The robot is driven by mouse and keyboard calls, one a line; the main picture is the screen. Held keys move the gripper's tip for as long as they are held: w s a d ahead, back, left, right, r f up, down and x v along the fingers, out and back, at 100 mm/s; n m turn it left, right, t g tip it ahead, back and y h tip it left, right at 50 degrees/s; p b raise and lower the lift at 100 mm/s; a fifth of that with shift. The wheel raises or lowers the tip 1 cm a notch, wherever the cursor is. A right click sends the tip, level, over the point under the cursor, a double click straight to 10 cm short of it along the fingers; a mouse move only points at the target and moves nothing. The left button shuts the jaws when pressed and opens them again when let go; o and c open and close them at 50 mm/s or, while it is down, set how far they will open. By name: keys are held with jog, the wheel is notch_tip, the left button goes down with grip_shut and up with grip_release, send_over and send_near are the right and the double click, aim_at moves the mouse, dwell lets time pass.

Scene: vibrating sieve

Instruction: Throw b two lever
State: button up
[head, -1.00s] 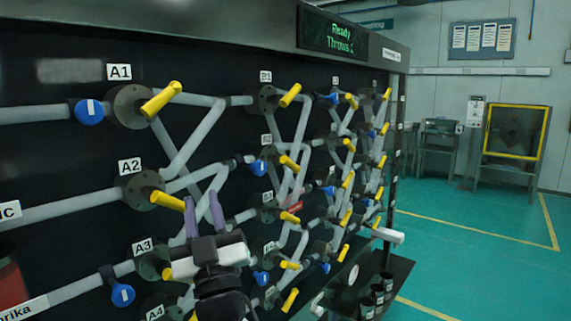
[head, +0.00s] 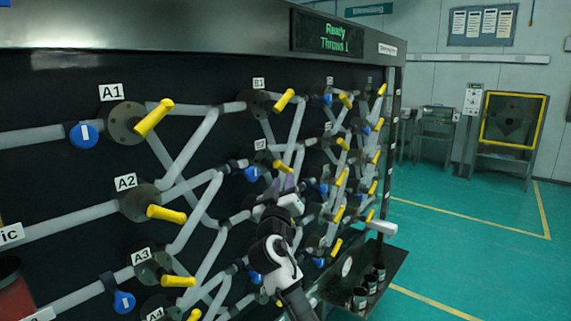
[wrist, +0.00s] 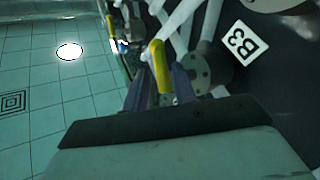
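The yellow B2 lever (head: 283,165) slants down to the right on its dark flange, beside a label that is too small to read clearly. My gripper (head: 289,182) reaches up from below at this lever's lower end. In the wrist view, a yellow lever (wrist: 158,66) stands between my gripper's two purple fingers (wrist: 158,88), with a gap visible on each side. The gripper is open; I cannot tell whether a finger touches the lever. My gripper hides the lever below B2.
The A1 lever (head: 153,118), A2 lever (head: 166,214) and B1 lever (head: 284,100) stick out from the panel. Blue valve handles (head: 84,134) and grey pipes surround them. A shelf with dark cups (head: 360,298) juts out at lower right.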

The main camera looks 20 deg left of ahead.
aim_at(285, 171)
jog(key=shift+p+x, duration=0.75)
jog(key=shift+x, duration=2.05)
jog(key=shift+c, duration=0.5)
jog(key=shift+f, duration=0.1)
grip_shut()
